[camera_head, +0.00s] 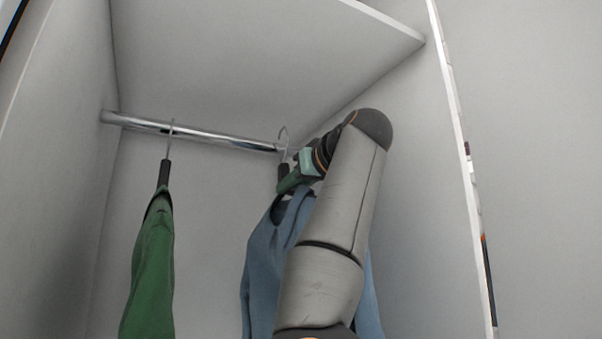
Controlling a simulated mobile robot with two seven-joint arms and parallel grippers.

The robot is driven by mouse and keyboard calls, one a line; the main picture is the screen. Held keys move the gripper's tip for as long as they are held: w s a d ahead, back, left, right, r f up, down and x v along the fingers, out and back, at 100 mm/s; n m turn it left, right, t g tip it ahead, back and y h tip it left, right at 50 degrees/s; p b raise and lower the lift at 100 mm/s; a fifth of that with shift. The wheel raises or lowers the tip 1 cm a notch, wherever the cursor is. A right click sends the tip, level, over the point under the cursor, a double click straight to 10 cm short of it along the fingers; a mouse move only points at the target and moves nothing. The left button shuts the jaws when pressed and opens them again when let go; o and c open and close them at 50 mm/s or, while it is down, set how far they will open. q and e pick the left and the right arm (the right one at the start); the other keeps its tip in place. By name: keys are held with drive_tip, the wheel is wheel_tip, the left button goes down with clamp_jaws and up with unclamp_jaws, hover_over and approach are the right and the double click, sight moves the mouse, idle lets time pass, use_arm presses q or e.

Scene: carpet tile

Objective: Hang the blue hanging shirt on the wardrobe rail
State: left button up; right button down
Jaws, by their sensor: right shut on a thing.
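The blue shirt (262,265) hangs from a hanger in the right part of the wardrobe, partly hidden behind my right arm. My right gripper (284,184) is shut on the dark neck of its hanger, just above the collar. The hanger's metal hook (283,138) is at the chrome wardrobe rail (215,138), with its top above the rail's height. I cannot tell whether the hook rests on the rail or is just clear of it. The right end of the rail is hidden behind my gripper and arm. My left gripper is not in view.
A green shirt (150,265) hangs on the rail to the left, with a clear gap between it and the blue shirt. A white shelf (260,60) is close above the rail. The wardrobe's side walls stand at left and right.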

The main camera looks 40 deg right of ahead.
drive_tip(key=shift+r+p+x, duration=0.25)
drive_tip(key=shift+p+x, duration=0.3)
drive_tip(key=shift+x, duration=0.75)
drive_tip(key=shift+f+b, duration=1.1)
drive_tip(key=c, duration=0.8)
unclamp_jaws()
drive_tip(key=shift+s, duration=0.1)
drive_tip(key=shift+o, duration=0.6)
drive_tip(key=shift+f, duration=0.1)
